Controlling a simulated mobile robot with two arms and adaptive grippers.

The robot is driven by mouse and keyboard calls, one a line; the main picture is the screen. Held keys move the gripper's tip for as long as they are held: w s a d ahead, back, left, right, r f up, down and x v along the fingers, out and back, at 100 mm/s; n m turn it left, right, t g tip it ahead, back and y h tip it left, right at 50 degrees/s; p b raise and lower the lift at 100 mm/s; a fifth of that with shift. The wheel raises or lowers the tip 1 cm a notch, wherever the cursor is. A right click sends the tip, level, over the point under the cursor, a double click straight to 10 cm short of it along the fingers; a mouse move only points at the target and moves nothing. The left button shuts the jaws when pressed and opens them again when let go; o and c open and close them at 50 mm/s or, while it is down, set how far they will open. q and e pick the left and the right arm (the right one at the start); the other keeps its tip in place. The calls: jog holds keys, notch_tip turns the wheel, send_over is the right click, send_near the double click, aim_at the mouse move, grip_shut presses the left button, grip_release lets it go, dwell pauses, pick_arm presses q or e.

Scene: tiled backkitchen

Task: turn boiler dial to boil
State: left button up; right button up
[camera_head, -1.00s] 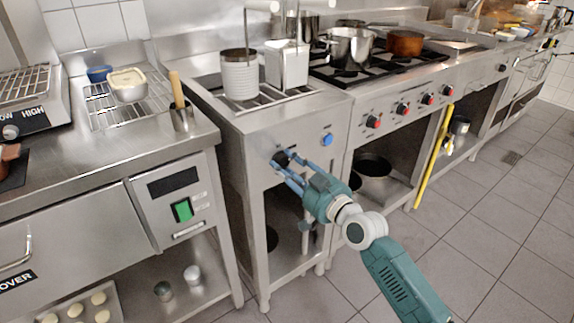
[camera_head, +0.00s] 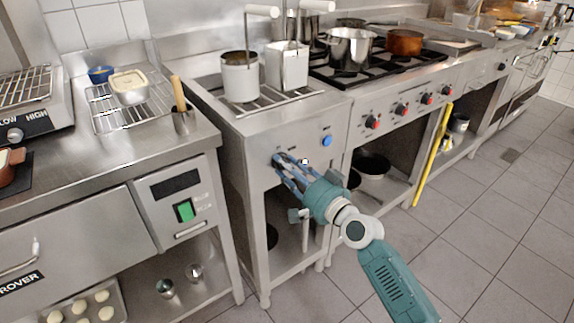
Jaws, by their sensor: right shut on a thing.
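The boiler (camera_head: 250,140) is a steel unit in the middle with a slatted top. Its dark dial (camera_head: 279,158) is on the front panel, mostly hidden behind the fingers of my right gripper (camera_head: 284,164). That gripper is shut on the dial, reaching in from the lower right. The markings around the dial are too small to read. A blue button (camera_head: 327,141) sits on the same panel, right of the dial and clear of the fingers. My left gripper is not in view.
Two white containers with upright handles, a round one (camera_head: 240,80) and a square one (camera_head: 288,68), stand on the boiler. A stove (camera_head: 390,85) with red knobs is at right; a yellow pole (camera_head: 433,155) leans there. The counter (camera_head: 90,165) is at left.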

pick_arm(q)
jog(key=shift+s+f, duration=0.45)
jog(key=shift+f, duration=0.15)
pick_arm(e)
jog(key=shift+f+m, duration=0.25)
jog(key=shift+m, duration=0.65)
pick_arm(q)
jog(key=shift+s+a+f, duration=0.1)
pick_arm(e)
jog(key=shift+s+a, duration=0.1)
jog(key=o, duration=1.1)
jog(key=shift+o, duration=0.2)
jog(key=shift+r, duration=0.1)
jog(key=v, duration=1.2)
